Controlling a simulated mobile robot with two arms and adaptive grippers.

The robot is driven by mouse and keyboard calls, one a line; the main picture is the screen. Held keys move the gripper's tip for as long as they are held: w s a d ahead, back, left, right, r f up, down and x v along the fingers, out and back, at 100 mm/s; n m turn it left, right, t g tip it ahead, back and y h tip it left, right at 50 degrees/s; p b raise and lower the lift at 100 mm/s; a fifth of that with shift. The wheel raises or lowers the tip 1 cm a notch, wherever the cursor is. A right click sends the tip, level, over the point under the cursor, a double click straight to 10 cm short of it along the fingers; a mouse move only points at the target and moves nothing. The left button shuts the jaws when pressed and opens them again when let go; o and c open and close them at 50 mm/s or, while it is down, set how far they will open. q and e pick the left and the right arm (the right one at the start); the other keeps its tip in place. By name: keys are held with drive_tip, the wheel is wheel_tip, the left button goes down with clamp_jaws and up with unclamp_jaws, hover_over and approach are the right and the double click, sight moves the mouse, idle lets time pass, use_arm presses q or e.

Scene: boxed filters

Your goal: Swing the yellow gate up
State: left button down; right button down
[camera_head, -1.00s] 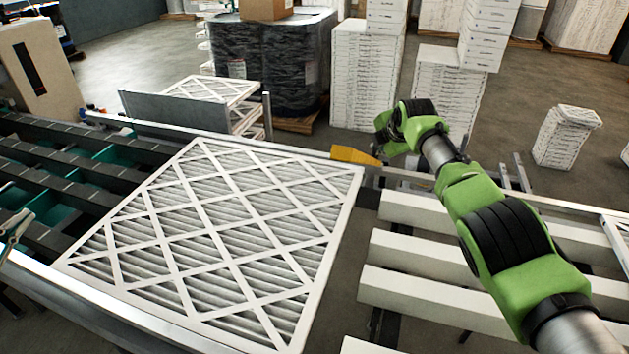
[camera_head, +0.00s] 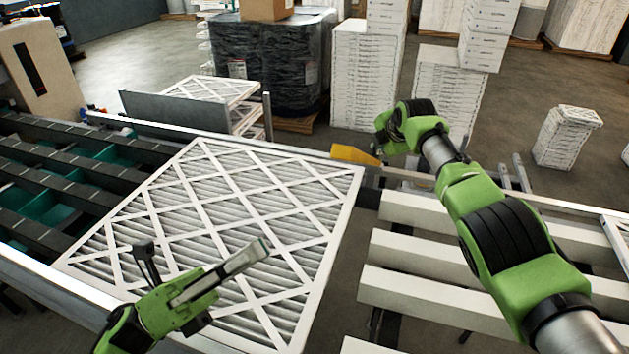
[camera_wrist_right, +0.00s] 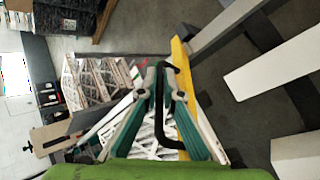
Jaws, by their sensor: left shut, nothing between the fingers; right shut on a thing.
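The yellow gate (camera_head: 355,155) shows as a short yellow piece at the far edge of the conveyor in the head view. In the right wrist view it is a long yellow bar (camera_wrist_right: 181,75) with a black handle (camera_wrist_right: 172,142). My right gripper (camera_wrist_right: 160,85) is shut on the black handle beside the bar. In the head view my right arm's wrist hides its fingers. My left gripper (camera_head: 255,252) is shut and empty, above the near part of a large white-framed filter (camera_head: 255,185), apart from the gate.
The filter lies on the line between dark rollers (camera_head: 60,165) at left and white beams (camera_head: 430,250) at right. A grey metal panel (camera_head: 175,112) stands behind it. Stacked white boxes (camera_head: 365,75) and a black-wrapped pallet (camera_head: 270,60) stand farther back.

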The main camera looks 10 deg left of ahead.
drive_tip(key=shift+w+r, duration=0.15)
drive_tip(key=shift+r, duration=0.2)
use_arm(q)
drive_tip(key=w+a+r+x, duration=0.1)
drive_tip(key=x, duration=1.1)
drive_tip(key=shift+w+r, duration=0.35)
drive_tip(key=shift+r, duration=0.15)
drive_tip(key=shift+a, duration=0.1)
use_arm(e)
drive_tip(key=shift+f, duration=0.15)
use_arm(q)
drive_tip(key=w+r, duration=0.1)
drive_tip(key=w+r+n, duration=0.1)
drive_tip(key=r, duration=0.1)
drive_tip(key=shift+w+t+y, duration=0.1)
drive_tip(key=shift+t+y, duration=0.2)
use_arm(e)
drive_tip(key=shift+f, duration=0.1)
